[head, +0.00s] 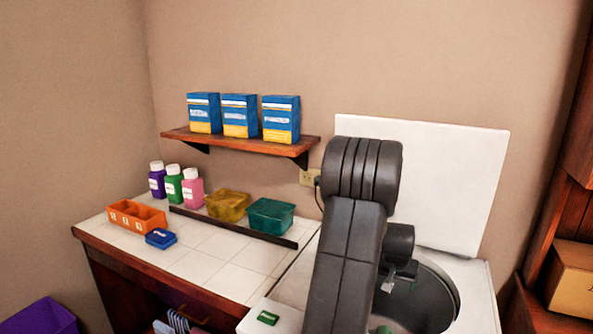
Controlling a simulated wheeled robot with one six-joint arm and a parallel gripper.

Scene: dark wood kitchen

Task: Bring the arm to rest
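My arm (350,250) rises from the bottom of the head view, bends at a dark elbow and reaches down behind itself. My gripper (399,282) is small and partly hidden by my arm. It hangs over the round dark opening (435,300) of a white top-loading machine (478,305). I cannot tell whether its fingers are open or shut, or whether the small pale patch at it is a held thing.
The machine's white lid (450,180) stands open behind my arm. A small green item (267,318) lies on its front left. The tiled counter (225,270) holds bottles (174,186), an orange tray (135,216), a blue item (160,238), a yellow bin (228,206) and a teal bin (270,217). Blue-yellow boxes (240,117) stand on a shelf (220,142).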

